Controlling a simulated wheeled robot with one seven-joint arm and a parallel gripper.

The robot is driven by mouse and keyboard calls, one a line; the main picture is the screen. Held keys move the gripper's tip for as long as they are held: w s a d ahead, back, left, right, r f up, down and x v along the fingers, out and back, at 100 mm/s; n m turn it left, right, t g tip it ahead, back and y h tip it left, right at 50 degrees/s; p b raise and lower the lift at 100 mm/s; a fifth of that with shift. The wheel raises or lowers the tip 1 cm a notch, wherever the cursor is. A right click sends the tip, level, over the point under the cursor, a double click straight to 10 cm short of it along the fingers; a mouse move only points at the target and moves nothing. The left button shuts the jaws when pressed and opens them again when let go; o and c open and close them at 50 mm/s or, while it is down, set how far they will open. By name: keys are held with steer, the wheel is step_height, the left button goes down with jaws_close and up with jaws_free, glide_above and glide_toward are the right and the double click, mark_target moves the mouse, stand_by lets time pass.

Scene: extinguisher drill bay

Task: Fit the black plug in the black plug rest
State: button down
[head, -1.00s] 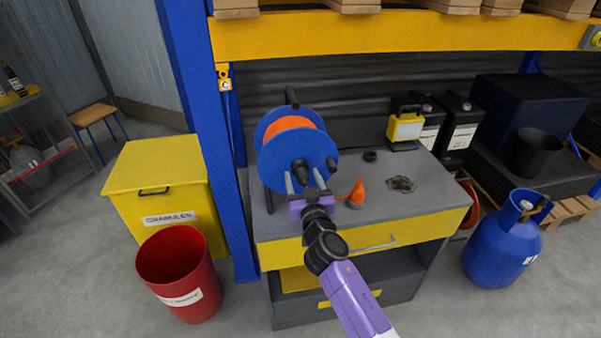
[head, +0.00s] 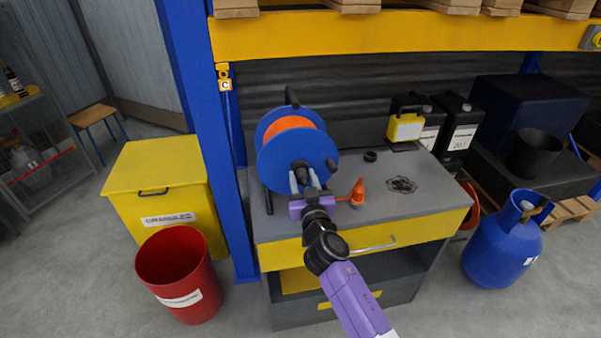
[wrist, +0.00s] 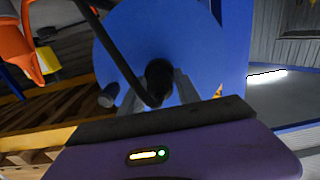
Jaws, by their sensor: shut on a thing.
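The black plug (wrist: 160,78) shows in the wrist view as a dark cylinder between my two grey fingers, with a black cable curving up and left from it. In the head view the plug (head: 300,166) sits in front of the middle of the blue cable reel (head: 278,155). My gripper (head: 304,180) reaches over the front of the bench and is shut on the plug. The plug's far end is hidden, so I cannot tell whether it touches the reel face. I cannot make out the black plug rest for certain.
The reel stands on a grey bench (head: 395,208) with a yellow drawer front. A blue post (head: 205,130) rises at left.

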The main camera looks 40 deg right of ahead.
mark_target(303, 182)
steer(key=shift+b+v, duration=0.85)
steer(key=shift+v, duration=2.1)
steer(key=shift+a, duration=0.15)
